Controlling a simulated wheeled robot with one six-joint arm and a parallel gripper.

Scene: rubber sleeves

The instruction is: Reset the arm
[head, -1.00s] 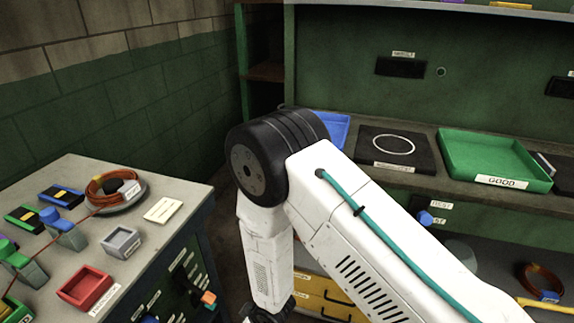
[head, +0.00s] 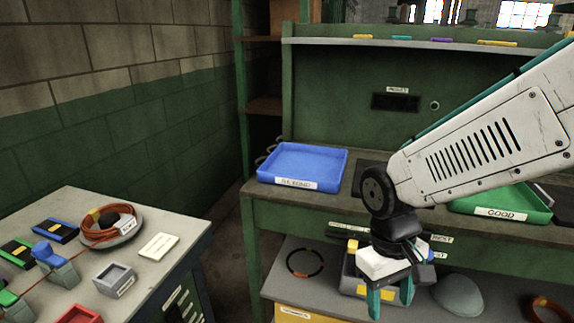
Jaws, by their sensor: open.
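My gripper (head: 391,300) hangs at the lower right of the head view, fingers pointing down and apart, with nothing visible between them. Its white body and teal fingers are in front of the bench's lower shelf. My arm (head: 480,150) comes in from the right edge and bends down at a dark joint to the gripper. The arm covers part of the bench top between the blue tray (head: 335,178) and the green GOOD tray (head: 549,215).
A side table (head: 190,228) at left holds a coiled orange cable (head: 92,240), a grey bin (head: 104,286) and a red bin (head: 80,316). The lower shelf (head: 275,285) holds a dark ring (head: 290,265) and a grey dome (head: 458,295). The blue tray looks empty.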

